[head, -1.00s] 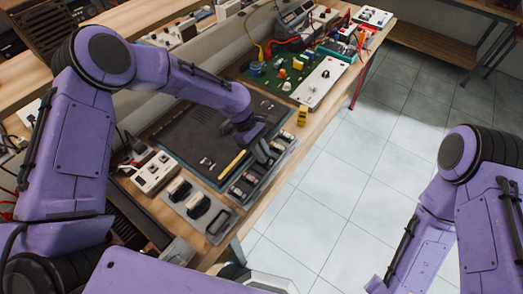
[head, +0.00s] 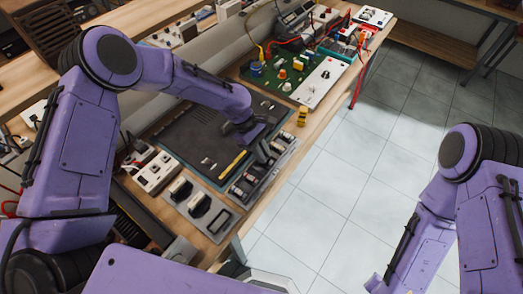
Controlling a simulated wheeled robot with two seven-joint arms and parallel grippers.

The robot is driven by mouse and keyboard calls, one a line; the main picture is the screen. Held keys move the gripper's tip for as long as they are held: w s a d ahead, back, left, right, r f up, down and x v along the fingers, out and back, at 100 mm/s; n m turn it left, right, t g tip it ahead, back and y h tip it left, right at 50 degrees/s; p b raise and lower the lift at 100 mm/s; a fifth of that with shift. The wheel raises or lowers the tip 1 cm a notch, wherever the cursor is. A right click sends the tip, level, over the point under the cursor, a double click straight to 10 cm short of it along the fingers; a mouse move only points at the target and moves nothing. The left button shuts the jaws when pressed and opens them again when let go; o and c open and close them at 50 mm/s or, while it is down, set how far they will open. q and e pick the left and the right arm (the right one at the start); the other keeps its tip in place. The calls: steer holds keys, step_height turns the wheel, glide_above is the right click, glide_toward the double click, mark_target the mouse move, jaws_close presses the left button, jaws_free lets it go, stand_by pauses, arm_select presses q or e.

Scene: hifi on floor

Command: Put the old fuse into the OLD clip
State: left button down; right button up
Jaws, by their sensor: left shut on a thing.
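My left gripper (head: 266,152) is at the far part of a dark grey clip tray (head: 262,185) near the bench's front edge. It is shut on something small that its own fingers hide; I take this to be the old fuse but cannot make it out. Several small cylindrical fuses or clips (head: 243,184) sit in the tray just nearer than the gripper. Any label marking the OLD clip is too small to read. My right arm stands at the right, and its gripper is not in view.
Floor is clear to the right.

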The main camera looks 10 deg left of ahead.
arm_select(q)
steer(key=shift+f+b, duration=0.4)
steer(key=shift+f, duration=0.45)
stand_by(0.9)
steer(key=c, duration=1)
jaws_free()
steer(key=shift+c, duration=0.2)
steer(key=shift+r, duration=0.1)
steer(key=b+v, duration=0.2)
steer(key=v, duration=0.8)
steer(key=shift+r, duration=0.15)
steer(key=shift+w+a, duration=0.1)
